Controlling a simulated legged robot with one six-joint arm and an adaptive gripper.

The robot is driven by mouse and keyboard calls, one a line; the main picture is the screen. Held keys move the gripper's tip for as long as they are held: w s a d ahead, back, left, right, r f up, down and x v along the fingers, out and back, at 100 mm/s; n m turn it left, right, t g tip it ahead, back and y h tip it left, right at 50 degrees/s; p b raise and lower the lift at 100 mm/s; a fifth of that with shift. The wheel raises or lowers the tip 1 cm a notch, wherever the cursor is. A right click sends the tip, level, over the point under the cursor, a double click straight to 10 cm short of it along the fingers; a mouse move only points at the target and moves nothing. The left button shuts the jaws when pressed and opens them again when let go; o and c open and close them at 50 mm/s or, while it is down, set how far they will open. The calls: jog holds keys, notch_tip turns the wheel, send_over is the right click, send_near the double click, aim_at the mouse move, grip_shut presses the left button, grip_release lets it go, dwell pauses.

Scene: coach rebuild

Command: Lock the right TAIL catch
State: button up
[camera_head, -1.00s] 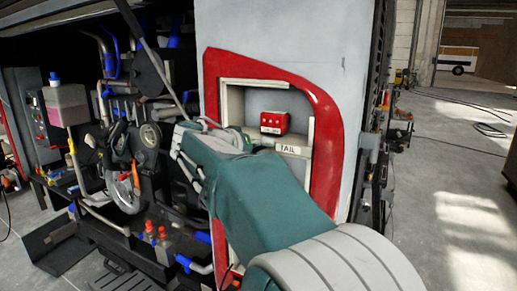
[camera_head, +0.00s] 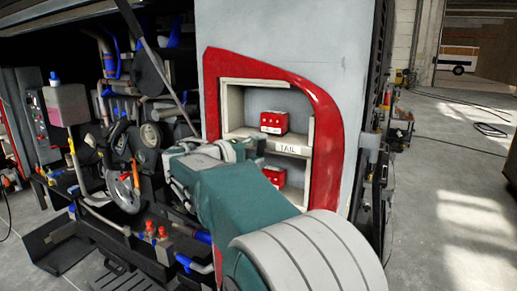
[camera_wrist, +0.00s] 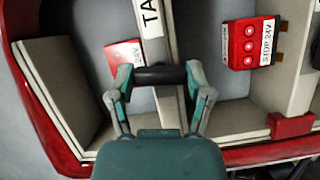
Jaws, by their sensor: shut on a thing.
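A shelf edge with the TAIL label (camera_head: 288,149) crosses a recess in a red-framed panel. In the wrist view, the label (camera_wrist: 151,17) is partly cut off at the top. My gripper (camera_wrist: 160,76) is shut on a short dark cylinder (camera_wrist: 160,77), held between its fingertips in front of the shelf edge. I cannot tell whether the cylinder touches the shelf. A red block (camera_wrist: 291,125) sits at the frame edge on the right; I cannot tell whether it is a catch. In the head view, my arm hides the recess's lower left and the fingertips are unclear.
A red box (camera_head: 274,122) sits in the upper compartment and another (camera_head: 274,176) in the lower one. The red frame (camera_head: 327,125) curves around the recess. Hoses and machinery (camera_head: 125,150) crowd the left. Open floor (camera_head: 460,200) lies at the right.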

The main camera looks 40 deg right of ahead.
jog(key=shift+f+n, duration=0.25)
jog(key=shift+n, duration=0.35)
jog(key=shift+h, duration=0.3)
jog(key=o, duration=1.1)
jog(key=shift+w, duration=0.15)
jog(key=shift+o, duration=0.2)
jog(key=shift+a+r, duration=0.1)
jog(key=a, duration=1.2)
